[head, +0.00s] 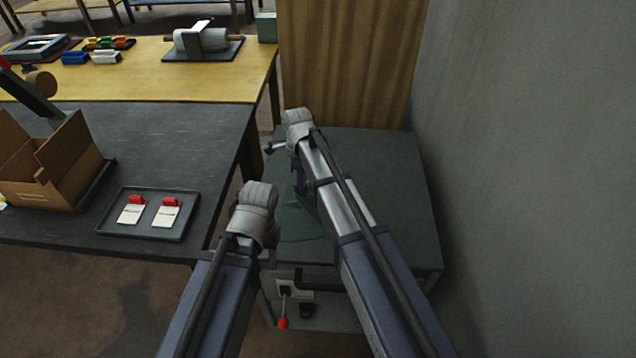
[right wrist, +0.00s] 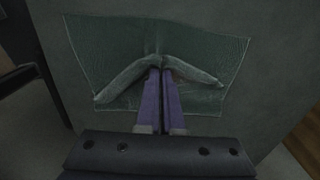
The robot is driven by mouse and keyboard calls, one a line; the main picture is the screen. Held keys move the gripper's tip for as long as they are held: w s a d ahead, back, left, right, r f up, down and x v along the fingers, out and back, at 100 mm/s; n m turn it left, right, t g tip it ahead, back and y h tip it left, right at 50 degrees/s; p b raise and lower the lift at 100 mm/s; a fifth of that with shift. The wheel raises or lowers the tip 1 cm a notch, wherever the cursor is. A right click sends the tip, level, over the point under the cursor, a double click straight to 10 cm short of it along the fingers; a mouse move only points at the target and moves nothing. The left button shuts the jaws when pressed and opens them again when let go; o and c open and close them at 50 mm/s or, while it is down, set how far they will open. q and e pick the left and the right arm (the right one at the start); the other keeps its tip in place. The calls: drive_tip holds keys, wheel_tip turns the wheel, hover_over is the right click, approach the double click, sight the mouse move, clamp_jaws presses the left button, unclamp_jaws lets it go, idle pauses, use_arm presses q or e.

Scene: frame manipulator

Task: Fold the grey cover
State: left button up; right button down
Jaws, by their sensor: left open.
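The grey cover (right wrist: 205,55) is a thin grey-green cloth lying on the cabinet top. In the right wrist view a raised fold runs across it, bending down to both sides from my fingertips. In the head view part of the cover (head: 298,224) shows between my arms; the rest is hidden by them. My right gripper (right wrist: 160,72) has its fingers together on the middle of the fold, pinching the cloth. My left gripper (head: 270,251) is open near the cabinet's left front edge, mostly hidden behind its own wrist; I see no cloth in it.
The cover lies on a grey cabinet (head: 400,190), with a red-tipped switch (head: 283,322) on its front. A grey wall (head: 530,150) stands close on the right and a wooden panel (head: 345,60) behind. A dark table (head: 180,140) with a tray (head: 110,228) and cardboard box (head: 75,150) stands left.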

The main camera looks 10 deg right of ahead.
drive_tip(key=a+f+b, duration=0.1)
drive_tip(key=a+f, duration=0.1)
drive_tip(key=w+a+f+b, duration=0.1)
drive_tip(key=f+b, duration=0.1)
drive_tip(key=shift+a+f, duration=0.35)
use_arm(q)
wheel_tip(320, 180, down, 5)
drive_tip(key=shift+r, duration=0.2)
use_arm(e)
unclamp_jaws()
idle(0.6)
drive_tip(key=shift+w+a, duration=0.2)
drive_tip(key=shift+a, duration=0.65)
use_arm(q)
wheel_tip(320, 180, up, 9)
drive_tip(key=p, duration=0.8)
drive_tip(key=shift+p, duration=0.35)
use_arm(e)
wheel_tip(320, 180, up, 9)
drive_tip(key=shift+d, duration=0.1)
